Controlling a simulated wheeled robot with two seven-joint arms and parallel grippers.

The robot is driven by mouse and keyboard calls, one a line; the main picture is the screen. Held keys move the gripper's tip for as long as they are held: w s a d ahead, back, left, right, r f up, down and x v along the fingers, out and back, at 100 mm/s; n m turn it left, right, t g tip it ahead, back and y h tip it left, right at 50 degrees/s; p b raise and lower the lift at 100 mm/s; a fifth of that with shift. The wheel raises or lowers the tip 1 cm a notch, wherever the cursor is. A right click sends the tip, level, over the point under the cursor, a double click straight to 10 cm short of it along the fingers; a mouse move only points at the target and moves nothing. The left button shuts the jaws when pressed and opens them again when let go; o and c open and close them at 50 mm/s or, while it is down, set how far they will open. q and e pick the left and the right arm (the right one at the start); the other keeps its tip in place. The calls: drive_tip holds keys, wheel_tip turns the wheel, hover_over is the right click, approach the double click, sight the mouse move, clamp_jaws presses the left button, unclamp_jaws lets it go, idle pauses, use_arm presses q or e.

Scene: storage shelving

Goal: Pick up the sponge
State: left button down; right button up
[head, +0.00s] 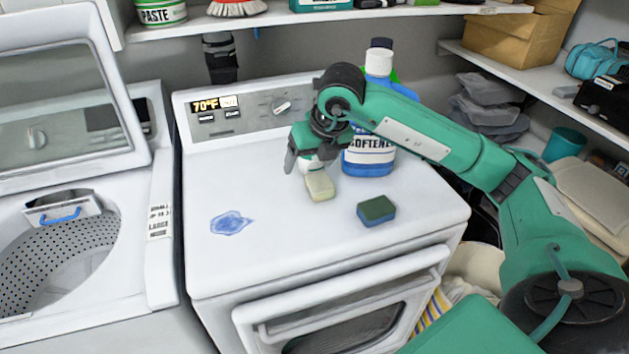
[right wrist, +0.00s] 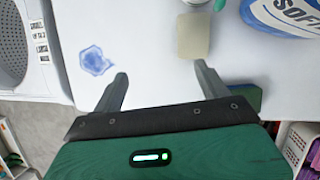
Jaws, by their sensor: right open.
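A sponge (head: 377,210) with a dark green top and blue lower part lies on the white dryer top, right of its middle. It shows partly in the right wrist view (right wrist: 248,97), just right of the right-hand finger and partly hidden. My right gripper (head: 308,162) is open and empty above the dryer top, left of and behind the sponge. In the right wrist view its fingers (right wrist: 161,76) are wide apart with only white surface between them. A cream block (head: 320,187) lies near the gripper. My left gripper is not in view.
A softener bottle (head: 369,156) stands behind the sponge, close to my right arm. A blue puddle (head: 230,222) lies on the left of the dryer top. An open washer (head: 60,240) is at left. The dryer's front edge is clear.

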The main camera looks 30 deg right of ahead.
drive_tip(key=m+h, duration=0.1)
drive_tip(key=h, duration=0.1)
approach(319, 179)
drive_tip(key=x, duration=0.2)
drive_tip(key=p+x, duration=0.1)
drive_tip(key=x, duration=0.1)
drive_tip(key=shift+w+f, duration=0.15)
drive_tip(key=shift+w, duration=0.15)
drive_tip(key=shift+w+f+p, duration=0.1)
drive_tip(key=shift+f+p, duration=0.1)
drive_tip(key=shift+p, duration=0.25)
drive_tip(key=p+x, duration=0.1)
drive_tip(key=x, duration=0.2)
drive_tip(key=shift+d+f, duration=0.1)
drive_tip(key=shift+f, duration=0.3)
drive_tip(key=shift+w+f+p, duration=0.2)
drive_tip(key=shift+f+p, duration=0.15)
drive_tip(key=shift+f, duration=0.2)
drive_tip(key=shift+c, duration=1.2)
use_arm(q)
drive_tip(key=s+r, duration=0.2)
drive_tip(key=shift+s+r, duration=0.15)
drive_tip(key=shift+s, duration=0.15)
use_arm(e)
drive_tip(key=c, duration=0.8)
